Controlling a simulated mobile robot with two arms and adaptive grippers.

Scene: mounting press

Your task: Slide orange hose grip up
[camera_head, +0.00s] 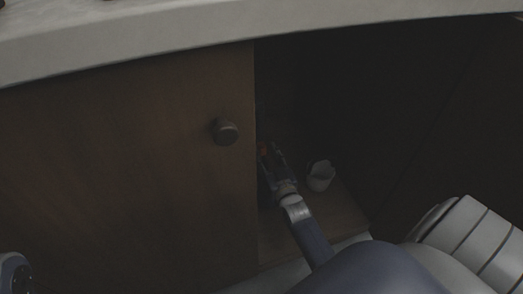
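The rest of the hose is hidden in shadow. My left gripper is not in view; a piece that looks like my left arm (15,272) shows at the lower left corner.
The wooden door (130,170) with a round dark knob (225,131) covers the left side. The pale countertop (200,33) overhangs above. The right interior is very dark.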

